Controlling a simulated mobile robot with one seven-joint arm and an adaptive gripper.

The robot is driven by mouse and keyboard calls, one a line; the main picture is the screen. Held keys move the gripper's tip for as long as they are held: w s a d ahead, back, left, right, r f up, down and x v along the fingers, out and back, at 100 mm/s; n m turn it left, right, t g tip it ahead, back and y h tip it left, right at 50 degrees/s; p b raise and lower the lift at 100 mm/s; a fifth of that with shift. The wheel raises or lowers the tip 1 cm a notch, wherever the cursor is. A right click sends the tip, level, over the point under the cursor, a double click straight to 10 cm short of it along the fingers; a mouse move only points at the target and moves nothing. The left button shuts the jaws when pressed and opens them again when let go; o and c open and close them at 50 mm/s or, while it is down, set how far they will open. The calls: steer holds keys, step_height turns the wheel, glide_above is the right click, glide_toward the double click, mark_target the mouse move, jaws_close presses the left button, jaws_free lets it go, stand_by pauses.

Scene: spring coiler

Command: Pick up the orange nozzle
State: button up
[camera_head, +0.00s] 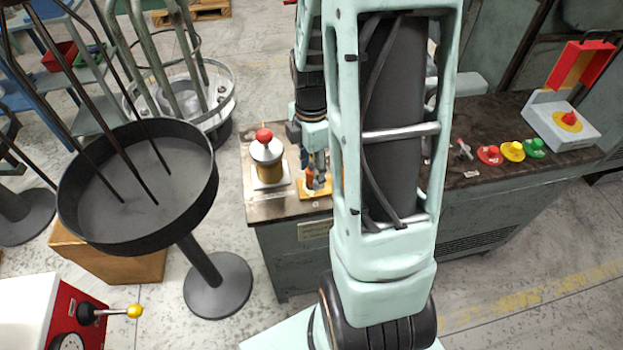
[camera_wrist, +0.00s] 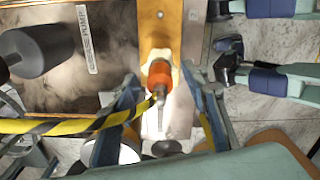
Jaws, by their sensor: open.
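In the wrist view the orange nozzle (camera_wrist: 160,74) has a dark metallic tip and lies between the fingers of my gripper (camera_wrist: 161,88). My gripper is open, with one blue finger on each side of it and gaps showing. In the head view my gripper (camera_head: 317,162) is just above and around the nozzle, partly hidden by my arm.
A grease pump with a red knob (camera_head: 266,146) stands left of the nozzle. A yellow-black striped bar (camera_wrist: 60,126) crosses the lower left of the wrist view. Red, yellow and green buttons (camera_head: 512,151) are on the bench at right. A round black tray stand (camera_head: 205,190) is at left.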

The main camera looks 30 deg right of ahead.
steer(key=shift+f, duration=0.1)
jaws_close()
stand_by(0.3)
steer(key=shift+r, duration=0.2)
